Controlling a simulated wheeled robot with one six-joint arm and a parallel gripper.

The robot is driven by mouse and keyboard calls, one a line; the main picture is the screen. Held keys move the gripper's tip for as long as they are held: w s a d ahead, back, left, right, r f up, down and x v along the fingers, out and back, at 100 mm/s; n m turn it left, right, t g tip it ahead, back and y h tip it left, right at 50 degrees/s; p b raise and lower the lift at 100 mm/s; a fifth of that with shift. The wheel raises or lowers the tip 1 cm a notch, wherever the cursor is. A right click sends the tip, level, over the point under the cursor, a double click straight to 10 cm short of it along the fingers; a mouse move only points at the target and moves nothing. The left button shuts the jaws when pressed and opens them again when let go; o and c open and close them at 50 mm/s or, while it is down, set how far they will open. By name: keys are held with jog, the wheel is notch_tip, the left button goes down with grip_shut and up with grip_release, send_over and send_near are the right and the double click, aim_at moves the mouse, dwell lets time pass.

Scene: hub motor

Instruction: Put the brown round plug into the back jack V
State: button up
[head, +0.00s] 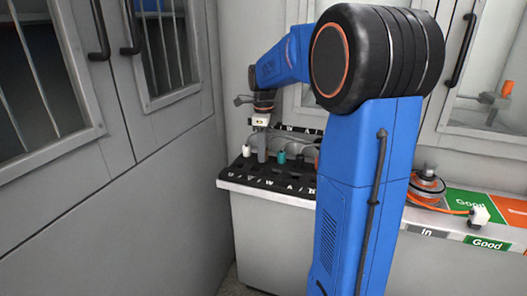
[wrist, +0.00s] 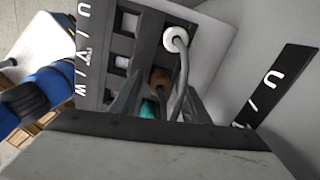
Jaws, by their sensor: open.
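The brown round plug (wrist: 160,77) shows in the wrist view, dark and partly shadowed, on the black jack panel (wrist: 122,45). My gripper (wrist: 158,92) is open, with a finger to each side below the plug in the picture; I cannot tell whether they touch it. In the head view my gripper (head: 262,148) points down over the panel (head: 265,180), between the white plug and the teal plug; the brown plug is not distinguishable there.
A white plug (wrist: 174,39) with a grey cable stands close to the brown one. A teal plug (wrist: 149,109) is partly hidden between my fingers. The hub motor (head: 427,186) with an orange cable and white connector (head: 479,214) lies on the bench at right. A cabinet wall bounds the left.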

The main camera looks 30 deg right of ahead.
notch_tip(320, 180, up, 12)
dwell(0.5)
jog(key=s+a+f+n+t, duration=0.1)
jog(key=s+a+f+n, duration=0.1)
jog(key=s+a+n, duration=0.45)
jog(key=s+a+f+n+t, duration=0.15)
jog(key=s+a+n, duration=0.25)
jog(key=s+n, duration=0.4)
jog(key=s+a+f+n+t, duration=0.1)
jog(key=s+a+f+n, duration=0.1)
jog(key=s+f+n, duration=0.4)
jog(key=s+a+f+n+t, duration=0.1)
jog(key=s+a+f+n, duration=0.2)
jog(key=s+f+n, duration=0.3)
jog(key=s, duration=0.3)
jog(key=shift+s+a+f, duration=0.15)
jog(key=shift+s+f, duration=0.05)
jog(key=shift+s, duration=0.2)
jog(key=shift+c, duration=0.3)
